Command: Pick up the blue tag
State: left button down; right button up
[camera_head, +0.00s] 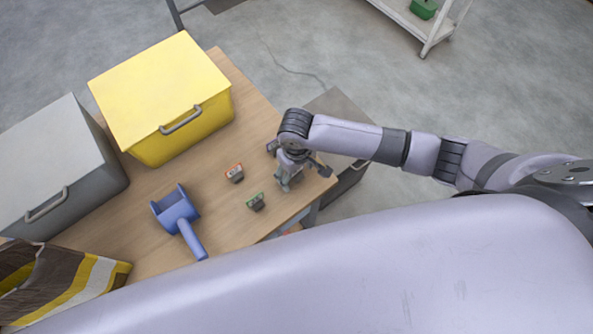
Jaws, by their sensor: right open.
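I cannot make out a blue tag; the right gripper hides part of the table. A tag with an orange-red face (234,173) and one with a green face (256,202) lie on the wooden table (228,222), just left of my right gripper. My right gripper (298,161) is over the table's right end, pointing down, with its dark fingers spread apart. I see nothing held in it. Whether it touches the table I cannot tell. My left gripper is out of view.
A blue scoop (178,214) lies left of the tags. A yellow box (160,90) and a grey box (50,165) stand at the back and left. A striped bag (85,282) is at the lower left. A grey cabinet (340,108) stands beyond the table's right end.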

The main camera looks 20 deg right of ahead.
jog(key=shift+c, duration=0.2)
jog(key=c, duration=1.4)
